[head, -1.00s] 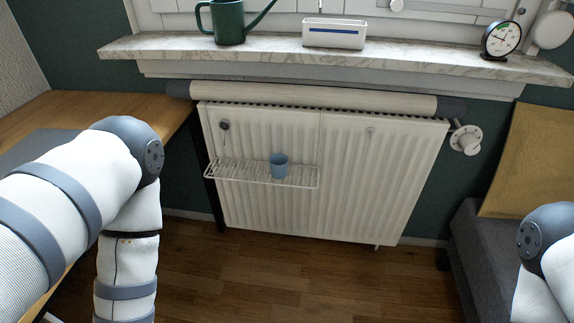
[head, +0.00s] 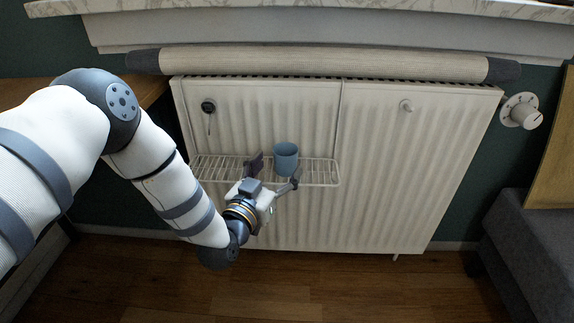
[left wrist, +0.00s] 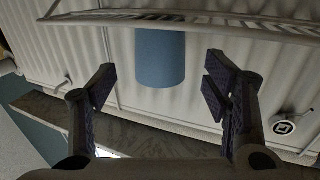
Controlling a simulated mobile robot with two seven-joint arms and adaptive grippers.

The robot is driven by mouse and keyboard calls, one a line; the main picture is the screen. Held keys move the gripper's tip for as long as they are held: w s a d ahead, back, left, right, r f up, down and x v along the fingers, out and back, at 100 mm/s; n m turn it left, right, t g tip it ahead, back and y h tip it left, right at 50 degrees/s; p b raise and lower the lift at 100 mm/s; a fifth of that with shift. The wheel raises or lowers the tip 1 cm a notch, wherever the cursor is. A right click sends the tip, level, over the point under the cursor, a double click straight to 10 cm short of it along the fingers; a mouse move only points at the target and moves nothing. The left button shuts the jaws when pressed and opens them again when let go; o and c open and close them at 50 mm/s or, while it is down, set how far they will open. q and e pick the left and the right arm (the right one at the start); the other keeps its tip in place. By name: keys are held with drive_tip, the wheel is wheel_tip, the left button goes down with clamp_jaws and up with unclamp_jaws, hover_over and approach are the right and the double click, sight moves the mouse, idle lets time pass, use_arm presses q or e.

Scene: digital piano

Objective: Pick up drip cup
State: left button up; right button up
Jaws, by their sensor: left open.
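The drip cup is a small blue cup (head: 286,158) standing upright on a white wire rack (head: 320,178) on the front of the radiator. My left gripper (head: 275,171) is open and empty just in front of the cup, its fingers spread towards the rack. In the left wrist view the cup (left wrist: 160,60) appears between the two spread fingers (left wrist: 158,82), a little beyond their tips. No contact with the cup is visible. My right gripper is in neither current view.
The white radiator (head: 375,170) stands behind the rack, with a beige roll (head: 320,68) along its top. A valve knob (head: 521,111) is at the right, above a grey seat (head: 530,235). The wooden floor (head: 340,285) in front is clear.

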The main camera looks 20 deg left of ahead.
sight(280, 161)
use_arm(q)
drive_tip(key=w, duration=0.2)
drive_tip(key=w+b, duration=0.1)
drive_tip(key=w, duration=0.2)
drive_tip(key=shift+w+d+r, duration=0.15)
drive_tip(key=shift+d+r, duration=0.05)
drive_tip(key=c, duration=1.1)
